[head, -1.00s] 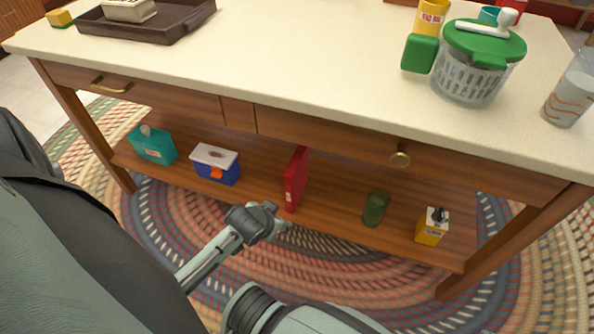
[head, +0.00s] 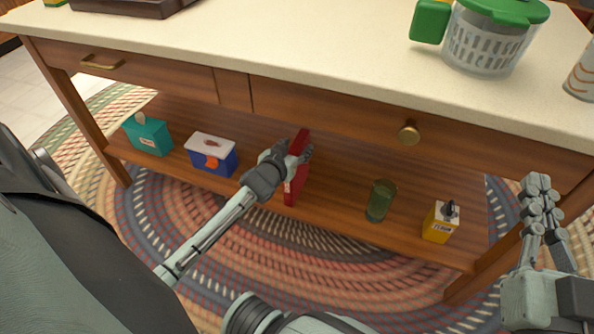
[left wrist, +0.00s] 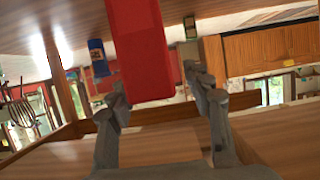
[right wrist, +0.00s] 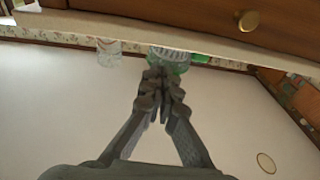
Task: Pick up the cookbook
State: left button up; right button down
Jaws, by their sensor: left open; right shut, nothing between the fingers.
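The red cookbook (head: 300,172) stands upright on the lower wooden shelf of the island. My left gripper (head: 298,152) is at the book's front and hides part of it in the head view. In the left wrist view the red book (left wrist: 141,45) reaches down between the two open fingers (left wrist: 160,95), with room on its right side; I cannot tell whether the left finger touches it. My right gripper (head: 537,190) is shut and empty, in front of the island's right end. Its closed fingers also show in the right wrist view (right wrist: 164,85).
On the shelf (head: 335,205), a teal box (head: 149,136) and a blue-white box (head: 211,154) stand left of the book. A green glass (head: 380,201) and a yellow carton (head: 440,222) stand to its right. The countertop edge and drawers overhang the shelf.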

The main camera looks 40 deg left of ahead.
pick_arm(q)
jog(key=shift+w+a+f, duration=0.1)
jog(key=shift+w+f, duration=0.1)
jog(key=shift+w, duration=0.3)
jog(key=shift+c, duration=0.6)
grip_shut()
jog(key=shift+r, duration=0.1)
